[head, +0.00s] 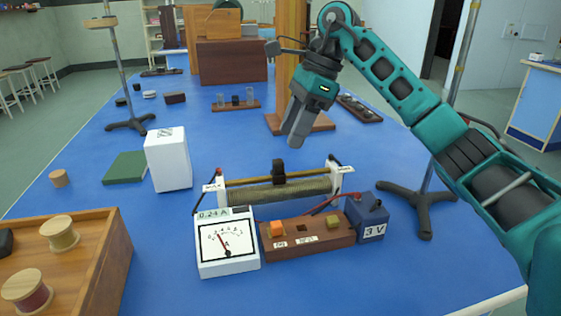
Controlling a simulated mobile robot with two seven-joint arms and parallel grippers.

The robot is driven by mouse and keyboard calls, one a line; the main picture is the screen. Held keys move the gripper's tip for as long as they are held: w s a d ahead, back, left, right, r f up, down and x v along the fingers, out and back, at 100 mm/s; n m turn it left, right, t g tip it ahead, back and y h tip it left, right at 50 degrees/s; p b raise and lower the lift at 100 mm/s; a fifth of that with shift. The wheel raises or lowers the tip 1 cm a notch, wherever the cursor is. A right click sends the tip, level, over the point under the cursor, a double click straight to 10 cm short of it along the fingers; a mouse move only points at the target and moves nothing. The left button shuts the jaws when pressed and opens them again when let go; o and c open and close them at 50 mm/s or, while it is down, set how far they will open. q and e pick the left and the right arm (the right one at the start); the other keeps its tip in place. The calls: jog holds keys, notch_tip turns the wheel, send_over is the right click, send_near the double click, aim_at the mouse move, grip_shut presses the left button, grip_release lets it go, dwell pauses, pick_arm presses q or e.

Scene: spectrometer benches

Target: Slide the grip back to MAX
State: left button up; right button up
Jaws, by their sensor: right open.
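The rheostat (286,190) is a long wire-wound coil between two white end pieces, with a brass rod above it. Its black grip (278,170) sits on the rod about midway between the ends. My left gripper is not in view.
A wooden block with sockets (310,240) and a blue 3 V supply (368,220) stand in front of the rheostat, with leads attached. A white box (168,160) stands left, a stand base (408,206) right. A wooden tray (118,250) with spools is front left.

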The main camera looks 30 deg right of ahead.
aim_at(280, 160)
jog(key=b+x, duration=0.1)
jog(key=x, duration=0.5)
jog(key=shift+a+f, duration=0.2)
grip_shut()
jog(key=shift+w, duration=0.1)
dwell(0.4)
